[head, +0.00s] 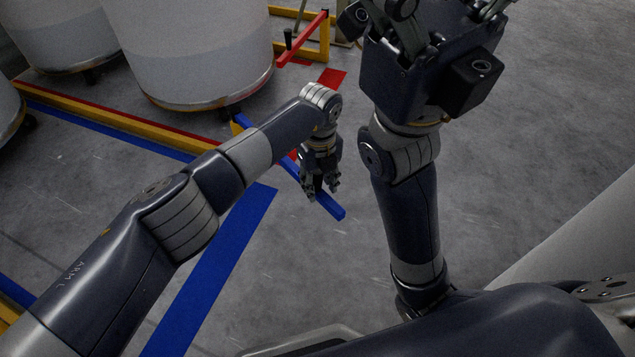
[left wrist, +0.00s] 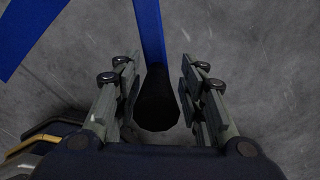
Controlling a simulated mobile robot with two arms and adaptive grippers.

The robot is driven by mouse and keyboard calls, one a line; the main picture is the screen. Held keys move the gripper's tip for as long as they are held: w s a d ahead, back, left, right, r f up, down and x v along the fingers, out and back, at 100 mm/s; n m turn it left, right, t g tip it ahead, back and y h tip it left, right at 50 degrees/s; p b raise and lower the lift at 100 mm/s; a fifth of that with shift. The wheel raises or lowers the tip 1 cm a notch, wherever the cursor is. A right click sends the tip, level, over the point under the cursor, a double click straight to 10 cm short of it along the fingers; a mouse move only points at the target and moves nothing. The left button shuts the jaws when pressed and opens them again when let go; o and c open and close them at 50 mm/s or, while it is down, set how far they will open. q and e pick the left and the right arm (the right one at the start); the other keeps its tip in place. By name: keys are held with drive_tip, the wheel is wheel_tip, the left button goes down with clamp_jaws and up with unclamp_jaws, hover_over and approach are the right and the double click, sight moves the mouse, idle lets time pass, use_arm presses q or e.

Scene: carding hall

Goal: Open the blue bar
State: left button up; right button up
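The blue bar (head: 329,206) runs slantwise low over the floor in the head view, its middle hidden behind my left gripper. In the left wrist view the blue bar (left wrist: 150,35) comes from the top edge down to a dark round handle-like piece (left wrist: 157,105). My left gripper (head: 319,188) points down over the bar. Its fingers (left wrist: 157,80) are apart, one on each side of the dark piece; I cannot tell whether they touch it. My right gripper (head: 440,12) is raised at the top of the head view, its fingertips cut off by the edge.
A red bar (head: 303,40) with a black upright handle stands by a yellow frame (head: 325,42) at the top. A low yellow rail (head: 120,120) runs along large pale drums (head: 195,50) at upper left. A blue floor stripe (head: 215,270) lies below. Grey floor on the right is clear.

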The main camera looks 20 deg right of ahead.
use_arm(q)
drive_tip(key=shift+a, duration=0.1)
drive_tip(key=shift+w+r, duration=0.1)
drive_tip(key=shift+r, duration=0.45)
wheel_tip(320, 180, up, 11)
drive_tip(key=shift+f, duration=0.1)
